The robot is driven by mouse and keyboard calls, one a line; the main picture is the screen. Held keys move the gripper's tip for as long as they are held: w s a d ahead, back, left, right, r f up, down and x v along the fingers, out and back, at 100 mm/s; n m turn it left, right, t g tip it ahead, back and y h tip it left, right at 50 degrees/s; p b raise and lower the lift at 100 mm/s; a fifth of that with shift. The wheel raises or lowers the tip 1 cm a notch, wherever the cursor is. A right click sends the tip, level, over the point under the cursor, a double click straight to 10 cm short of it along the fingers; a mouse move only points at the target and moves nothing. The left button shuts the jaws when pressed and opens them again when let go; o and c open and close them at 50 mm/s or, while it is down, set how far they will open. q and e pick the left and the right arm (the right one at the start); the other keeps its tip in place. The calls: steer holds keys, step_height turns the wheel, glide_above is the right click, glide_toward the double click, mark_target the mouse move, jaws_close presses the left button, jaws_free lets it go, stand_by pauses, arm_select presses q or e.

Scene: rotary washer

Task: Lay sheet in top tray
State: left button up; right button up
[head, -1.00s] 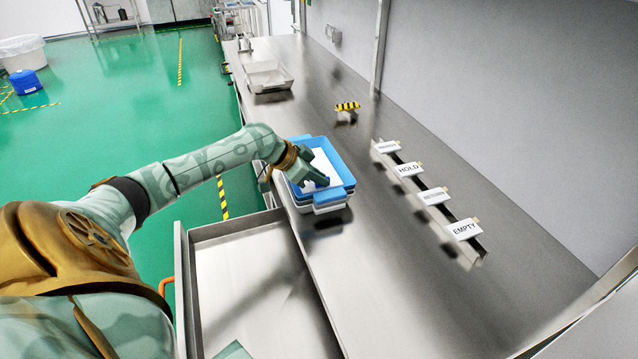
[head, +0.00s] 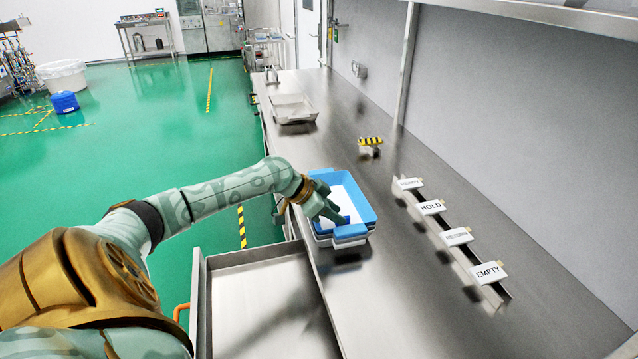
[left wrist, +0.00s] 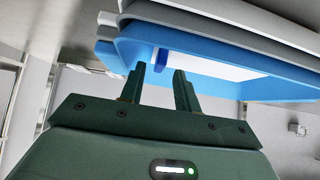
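The top tray (head: 367,207) is blue and sits on a stack of grey-white trays on the steel bench; it also shows in the left wrist view (left wrist: 122,52). The white sheet (head: 350,207) lies inside it on the tray floor, and part of it shows in the left wrist view (left wrist: 212,66). A small blue tab (left wrist: 159,58) shows by the sheet. My left gripper (head: 330,213) is at the tray's near left side. Its fingers (left wrist: 160,82) are apart with nothing visibly clamped, close to the tab; exact contact is unclear. My right gripper is out of view.
A row of signs (head: 457,237), including HOLD and EMPTY, stands right of the stack. A yellow-black striped object (head: 370,141) and an empty pale tray (head: 293,108) lie farther back. A steel basin (head: 265,300) is at the near side. The bench between is clear.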

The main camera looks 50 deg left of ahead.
arm_select(q)
steer(key=p+v, duration=0.3)
steer(key=v, duration=0.7)
